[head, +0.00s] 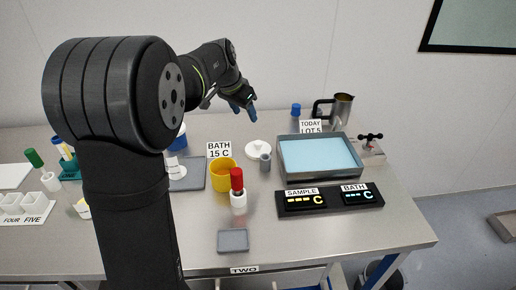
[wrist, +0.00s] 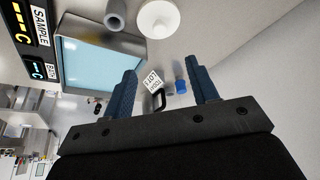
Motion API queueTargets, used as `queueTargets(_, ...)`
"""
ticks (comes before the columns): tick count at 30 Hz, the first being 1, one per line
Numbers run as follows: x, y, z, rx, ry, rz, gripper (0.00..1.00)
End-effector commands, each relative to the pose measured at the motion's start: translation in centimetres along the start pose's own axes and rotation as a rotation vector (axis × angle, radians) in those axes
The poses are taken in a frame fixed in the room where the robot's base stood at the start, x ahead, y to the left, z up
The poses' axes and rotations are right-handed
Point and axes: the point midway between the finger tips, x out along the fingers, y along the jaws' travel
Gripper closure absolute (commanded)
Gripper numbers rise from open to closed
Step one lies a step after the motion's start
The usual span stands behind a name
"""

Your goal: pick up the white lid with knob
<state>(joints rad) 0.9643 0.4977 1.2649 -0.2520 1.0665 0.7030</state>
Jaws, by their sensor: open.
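The white lid with knob (head: 258,149) lies on the metal bench, left of the water bath and behind the small grey cup. It also shows in the wrist view (wrist: 158,19) at the top, beyond my fingertips, cut a little by the frame edge. My gripper (head: 246,110) is above the back part of the bench, over and slightly left of the lid. In the wrist view my gripper (wrist: 165,85) has its two blue fingers wide apart with nothing between them touching.
The blue-filled water bath (head: 282,167) stands right of the lid. The small grey cup (head: 265,162), a yellow pot (head: 222,183) and a card reading BATH 15 C (head: 219,149) are close to it. A steel jug (head: 342,108) and blue-capped item (head: 296,109) stand at the back.

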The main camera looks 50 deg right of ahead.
Motion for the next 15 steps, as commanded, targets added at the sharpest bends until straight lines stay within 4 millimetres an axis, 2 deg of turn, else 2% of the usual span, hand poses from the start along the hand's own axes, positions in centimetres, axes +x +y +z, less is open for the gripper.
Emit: queueTargets(15,10.1,0.1,0.0,-0.007,-0.001,0.001,0.46)
